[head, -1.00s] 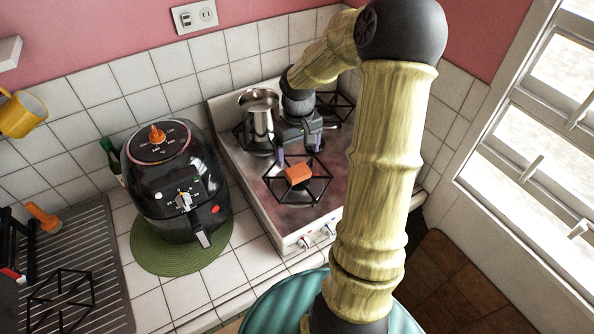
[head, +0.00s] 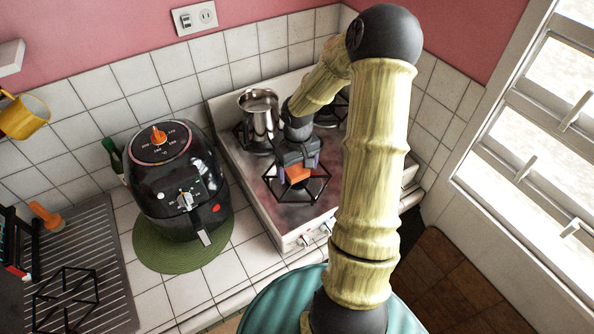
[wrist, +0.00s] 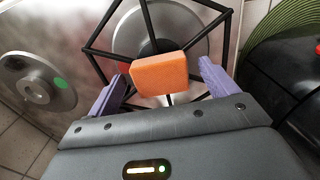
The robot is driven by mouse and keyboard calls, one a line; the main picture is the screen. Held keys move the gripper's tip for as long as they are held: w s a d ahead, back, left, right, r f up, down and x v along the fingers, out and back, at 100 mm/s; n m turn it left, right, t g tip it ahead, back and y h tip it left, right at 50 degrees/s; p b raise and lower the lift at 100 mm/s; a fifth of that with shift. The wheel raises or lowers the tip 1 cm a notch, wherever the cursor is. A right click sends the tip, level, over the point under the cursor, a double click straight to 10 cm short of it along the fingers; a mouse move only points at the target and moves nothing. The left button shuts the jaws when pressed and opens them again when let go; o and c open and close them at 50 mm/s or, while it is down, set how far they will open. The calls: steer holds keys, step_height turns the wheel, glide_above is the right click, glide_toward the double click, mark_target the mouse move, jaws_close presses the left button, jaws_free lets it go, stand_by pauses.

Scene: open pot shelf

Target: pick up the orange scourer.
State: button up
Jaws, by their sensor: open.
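The orange scourer (head: 297,174) is a small block on the black pan support (head: 318,189) at the front of the stove. My gripper (head: 298,173) is directly over it, with a purple finger on each side. In the wrist view the scourer (wrist: 160,74) lies between the two open purple fingers (wrist: 160,88), with a gap on both sides. I cannot tell how far above it the fingertips are. The gripper body hides part of the scourer in the head view.
A steel pot (head: 260,118) stands at the back left of the stove (head: 262,217). A black air fryer (head: 175,185) on a green mat (head: 160,254) is to the left. A yellow mug (head: 22,117) hangs at far left, above a grey drainer (head: 95,270).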

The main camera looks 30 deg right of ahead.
mark_target(297, 170)
stand_by(0.5)
steer(key=c, duration=1)
steer(key=shift+r, duration=0.15)
steer(key=shift+c, duration=0.2)
step_height(297, 170, up, 10)
steer(key=b, duration=0.1)
steer(key=shift+o, duration=1)
steer(key=shift+c, duration=0.7)
steer(key=shift+w+f+b, duration=0.1)
steer(key=shift+f+b, duration=0.15)
steer(key=shift+b, duration=0.05)
